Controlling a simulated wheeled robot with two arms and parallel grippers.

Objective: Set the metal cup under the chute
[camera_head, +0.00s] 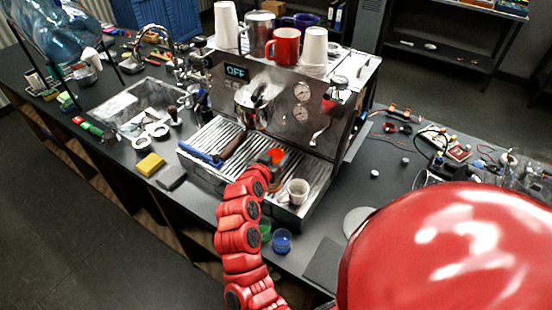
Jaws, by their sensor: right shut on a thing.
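A silver metal cup (260,33) stands upright on top of the espresso machine (285,85), between a white cup and a red mug. A rounded shiny metal part (251,112) sits at the machine's front, below its display; I cannot tell which part is the chute. My right gripper (273,156) is low over the ribbed drip tray (208,135), in front of the machine. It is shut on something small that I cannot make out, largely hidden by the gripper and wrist. My left gripper is not in view.
A small white cup (295,191) stands on the tray right of my gripper. A brown handle (235,146) and a blue-handled tool (201,154) are to its left. Parts clutter the right side.

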